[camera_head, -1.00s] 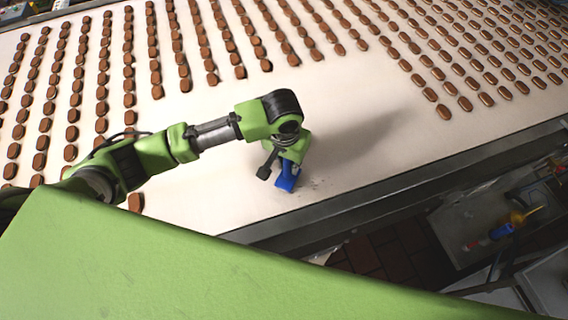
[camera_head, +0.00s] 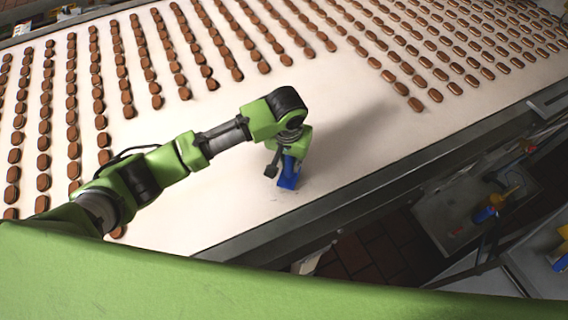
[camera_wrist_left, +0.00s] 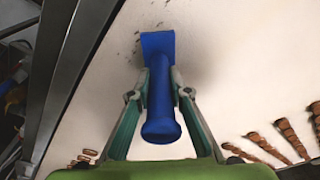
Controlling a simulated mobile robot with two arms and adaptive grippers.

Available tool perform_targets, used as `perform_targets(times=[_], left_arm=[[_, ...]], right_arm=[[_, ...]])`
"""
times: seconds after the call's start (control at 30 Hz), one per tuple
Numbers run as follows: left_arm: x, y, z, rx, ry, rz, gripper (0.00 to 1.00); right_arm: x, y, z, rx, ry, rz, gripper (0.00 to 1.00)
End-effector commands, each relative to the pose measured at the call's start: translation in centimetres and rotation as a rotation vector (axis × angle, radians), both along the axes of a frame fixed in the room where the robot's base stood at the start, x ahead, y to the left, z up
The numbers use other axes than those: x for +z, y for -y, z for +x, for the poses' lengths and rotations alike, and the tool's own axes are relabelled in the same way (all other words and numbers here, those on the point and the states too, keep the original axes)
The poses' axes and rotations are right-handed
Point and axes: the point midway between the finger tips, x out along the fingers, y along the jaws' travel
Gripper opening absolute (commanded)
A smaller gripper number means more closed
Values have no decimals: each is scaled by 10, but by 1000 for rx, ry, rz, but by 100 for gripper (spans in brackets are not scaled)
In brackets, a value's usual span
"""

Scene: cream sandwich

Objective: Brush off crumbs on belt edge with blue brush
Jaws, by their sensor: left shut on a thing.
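My left gripper (camera_head: 286,168) is shut on the handle of the blue brush (camera_head: 288,178) over the white belt (camera_head: 240,205), close to its near edge. In the left wrist view, the gripper fingers (camera_wrist_left: 160,88) hold the blue brush (camera_wrist_left: 160,118) from both sides, with its wide head pointing away. I cannot tell whether the head touches the belt. Dark crumbs (camera_wrist_left: 122,57) lie on the belt to the left of the brush head in the wrist view. In the head view the crumbs are hardly visible. My right gripper is out of view.
Rows of brown biscuits (camera_head: 160,60) cover the far and left parts of the belt. A dark metal rail (camera_head: 340,205) runs along the near edge. Beyond it are a dark tiled floor (camera_head: 375,250) and a grey sink-like surface (camera_head: 450,215). The belt right of the brush is clear.

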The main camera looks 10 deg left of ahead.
Motion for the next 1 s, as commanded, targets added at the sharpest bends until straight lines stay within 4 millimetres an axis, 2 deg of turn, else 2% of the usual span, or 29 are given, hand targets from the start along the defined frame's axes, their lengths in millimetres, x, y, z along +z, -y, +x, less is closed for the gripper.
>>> perform_targets(times=[0.13, 1.0], left_arm=[[-1, 12, 7, -1, 0, -2, 0], [0, 50, 33, 0, 1, -2, 0]], right_arm=[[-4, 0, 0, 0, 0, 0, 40], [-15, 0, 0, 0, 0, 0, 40]])
